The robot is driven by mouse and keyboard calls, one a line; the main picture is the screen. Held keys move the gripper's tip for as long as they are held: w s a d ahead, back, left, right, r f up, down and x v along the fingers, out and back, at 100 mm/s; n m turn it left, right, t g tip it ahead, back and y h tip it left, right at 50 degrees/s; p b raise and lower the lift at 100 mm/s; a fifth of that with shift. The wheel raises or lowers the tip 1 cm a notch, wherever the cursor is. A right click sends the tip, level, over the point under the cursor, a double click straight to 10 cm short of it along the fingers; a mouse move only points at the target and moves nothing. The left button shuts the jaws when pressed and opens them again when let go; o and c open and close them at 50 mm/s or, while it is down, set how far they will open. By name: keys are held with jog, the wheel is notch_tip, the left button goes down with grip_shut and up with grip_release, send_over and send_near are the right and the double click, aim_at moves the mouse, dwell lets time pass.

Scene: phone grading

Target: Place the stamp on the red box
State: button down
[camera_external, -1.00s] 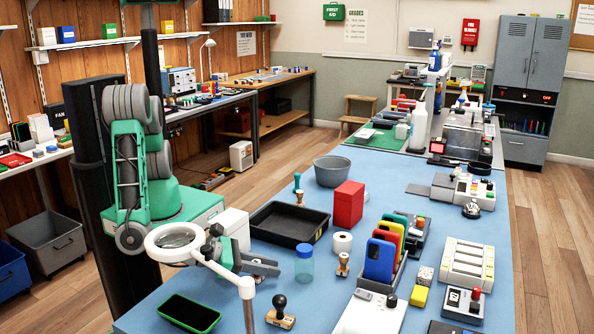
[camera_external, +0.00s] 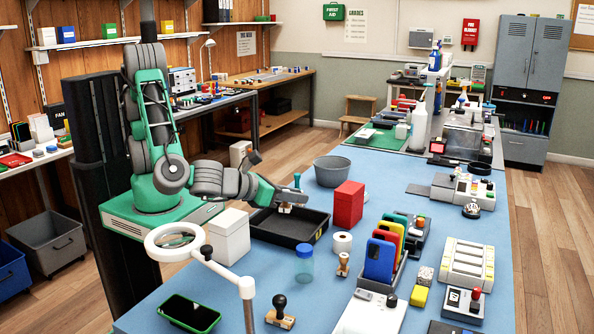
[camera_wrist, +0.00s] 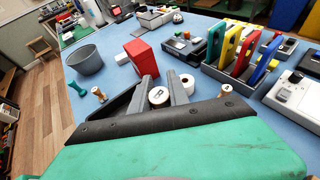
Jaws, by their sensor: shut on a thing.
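My gripper (camera_external: 283,204) is over the black tray. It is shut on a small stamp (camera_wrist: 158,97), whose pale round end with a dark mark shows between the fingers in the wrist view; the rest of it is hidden. The held stamp also shows as a small pale and brown piece in the external view (camera_external: 285,209). The red box (camera_external: 348,205) stands upright on the blue table, right of my gripper and apart from it. In the wrist view the red box (camera_wrist: 140,58) is just beyond the fingertips, its top bare.
The black tray (camera_external: 265,235) lies below my gripper. A teal-handled stamp (camera_external: 297,181) stands behind it, near a grey bucket (camera_external: 332,171). A white roll (camera_external: 342,242), a wooden stamp (camera_external: 343,264) and a phone rack (camera_external: 380,268) stand near the box. A ring magnifier (camera_external: 175,243) is in front.

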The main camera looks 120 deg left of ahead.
jog(key=s+a+r+n+g+y+p, duration=0.1)
jog(key=s+a+r+n+g, duration=0.1)
jog(key=a+r, duration=0.35)
jog(key=s+a+r+n+g, duration=0.1)
jog(key=s+a+r, duration=0.1)
jog(key=a, duration=0.6)
jog(key=s+a+r+n+g+y+p, duration=0.1)
jog(key=s+a+r+n+g, duration=0.1)
jog(key=a+r, duration=0.35)
jog(key=m+t+p, duration=0.1)
jog(key=m+t, duration=0.2)
send_over(356, 184)
jog(key=shift+h, duration=0.4)
jog(key=f, duration=1.1)
jog(key=shift+d+f, duration=0.2)
jog(key=shift+f, duration=0.1)
notch_tip(356, 184, down, 3)
jog(key=shift+r+p, duration=0.2)
jog(key=shift+p, duration=0.3)
jog(key=shift+f, duration=0.2)
jog(key=shift+f, duration=0.15)
